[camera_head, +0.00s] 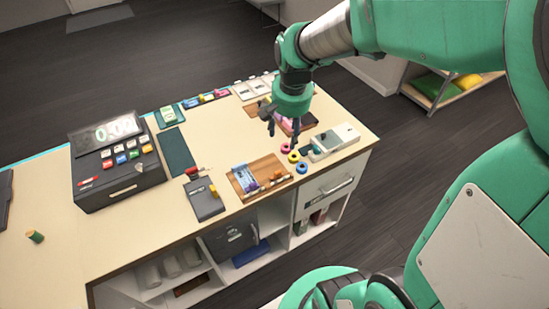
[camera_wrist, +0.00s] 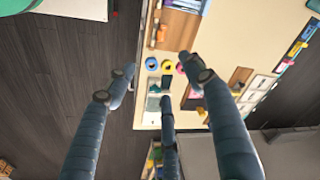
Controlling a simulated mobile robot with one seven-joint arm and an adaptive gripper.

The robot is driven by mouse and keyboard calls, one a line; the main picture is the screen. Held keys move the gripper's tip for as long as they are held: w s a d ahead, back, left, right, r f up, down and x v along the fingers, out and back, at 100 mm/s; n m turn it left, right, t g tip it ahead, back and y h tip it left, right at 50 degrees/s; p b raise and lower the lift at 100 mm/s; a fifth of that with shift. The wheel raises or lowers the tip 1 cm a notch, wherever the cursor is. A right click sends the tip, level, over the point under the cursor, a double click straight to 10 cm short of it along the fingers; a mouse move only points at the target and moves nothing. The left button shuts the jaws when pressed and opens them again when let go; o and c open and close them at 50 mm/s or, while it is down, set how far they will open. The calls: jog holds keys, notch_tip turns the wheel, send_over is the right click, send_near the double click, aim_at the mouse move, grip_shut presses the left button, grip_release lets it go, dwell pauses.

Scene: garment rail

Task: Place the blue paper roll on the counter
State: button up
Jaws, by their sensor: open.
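The blue paper roll (camera_head: 302,168) is a small ring on the light wooden counter (camera_head: 225,133), near its front edge. It is the nearest of a short row with a yellow roll (camera_head: 294,157) and a pink roll (camera_head: 287,148). In the wrist view the blue roll (camera_wrist: 152,63) shows between the spread fingers, left of the yellow roll (camera_wrist: 167,66). My gripper (camera_head: 284,137) is open and empty, pointing down above the counter's right part, by the pink end of the row. I cannot tell its exact height.
A wooden tray (camera_head: 243,183) with notes and coins lies left of the rolls. A pale device (camera_head: 338,138) stands close on their right. A dark cash register (camera_head: 120,185) stands at the left. Small goods line the back edge. Bare counter shows left of the dark pad (camera_head: 204,198).

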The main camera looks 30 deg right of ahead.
jog(key=s+a+r+n+t, duration=0.1)
jog(key=s+a+r+n, duration=0.2)
jog(key=s+a+r, duration=0.3)
jog(key=s+a+r+n+t, duration=0.2)
jog(key=s+a+r+n, duration=0.2)
jog(key=s, duration=0.6)
jog(key=a+r, duration=0.2)
jog(key=a, duration=0.1)
jog(key=shift+s+a+t+y, duration=0.3)
jog(key=shift+a, duration=0.05)
notch_tip(320, 180, down, 3)
jog(key=b, duration=0.3)
jog(key=shift+f, duration=0.1)
